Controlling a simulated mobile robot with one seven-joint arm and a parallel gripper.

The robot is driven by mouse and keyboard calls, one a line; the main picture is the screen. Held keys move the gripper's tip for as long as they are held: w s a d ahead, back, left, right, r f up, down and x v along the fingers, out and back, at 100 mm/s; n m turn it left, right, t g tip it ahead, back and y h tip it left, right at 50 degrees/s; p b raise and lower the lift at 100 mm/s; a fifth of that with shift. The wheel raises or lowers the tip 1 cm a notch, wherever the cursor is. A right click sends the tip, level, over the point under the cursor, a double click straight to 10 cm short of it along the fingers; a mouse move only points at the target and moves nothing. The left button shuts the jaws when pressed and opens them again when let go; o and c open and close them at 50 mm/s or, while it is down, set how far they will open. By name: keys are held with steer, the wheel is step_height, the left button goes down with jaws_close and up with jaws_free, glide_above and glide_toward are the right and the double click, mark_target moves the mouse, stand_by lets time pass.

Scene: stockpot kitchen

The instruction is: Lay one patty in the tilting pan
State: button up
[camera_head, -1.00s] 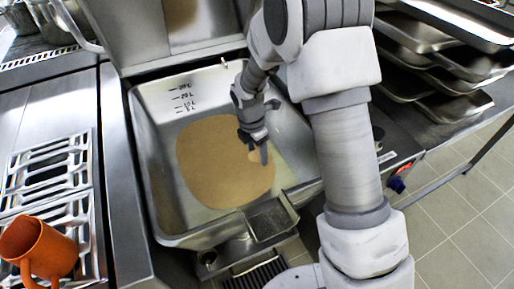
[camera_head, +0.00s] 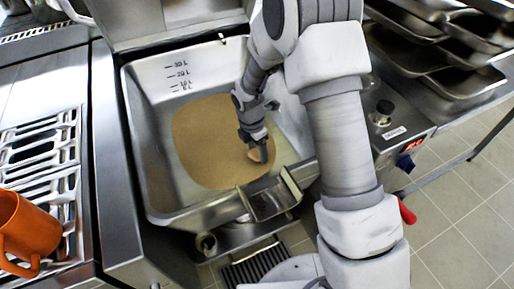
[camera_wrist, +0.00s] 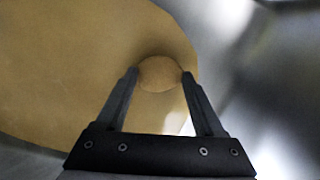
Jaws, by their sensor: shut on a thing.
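The tilting pan (camera_head: 145,175) is a large steel basin with level marks on its back wall and a spout at the front. A flat tan-brown layer (camera_head: 207,140) covers part of its floor. My gripper (camera_head: 257,153) reaches down into the pan near the front right edge of that layer. In the wrist view my gripper (camera_wrist: 160,76) is shut on a small round tan patty (camera_wrist: 160,73), one finger at each side. The patty (camera_head: 254,154) is partly hidden by the fingers in the head view. I cannot tell whether it touches the pan floor.
An orange mug (camera_head: 25,232) stands on a slotted rack (camera_head: 45,160) at the left. Stacked steel trays (camera_head: 445,55) are at the upper right. The pan's spout (camera_head: 268,200) is close in front of my gripper.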

steer(key=o, duration=1.3)
steer(key=shift+o, duration=0.2)
step_height(320, 180, up, 17)
steer(key=s+a+p, duration=0.1)
steer(key=p, duration=0.3)
steer(key=shift+a+r, duration=0.15)
steer(key=shift+a, duration=0.25)
steer(key=s+d+r+m+t+p, duration=0.1)
steer(key=s+d+r+m+p, duration=0.1)
steer(key=s+d+r+m, duration=0.3)
steer(key=r+m+p, duration=0.1)
steer(key=r+m, duration=0.1)
steer(key=r, duration=0.4)
steer(key=s+d+r+m+t+p, duration=0.1)
steer(key=s+d+r+m+p, duration=0.1)
steer(key=s+d+r+m, duration=0.3)
steer(key=s+d+r+m+t+y+p, duration=0.1)
steer(key=s+d+r+m+t+p, duration=0.1)
steer(key=s+r+m, duration=0.8)
steer(key=s+d+m+p, duration=0.1)
steer(key=s+m+p, duration=0.1)
steer(key=shift+s+d+r+m+t, duration=0.2)
steer(key=shift+r+m+t, duration=0.1)
steer(key=shift+t, duration=0.1)
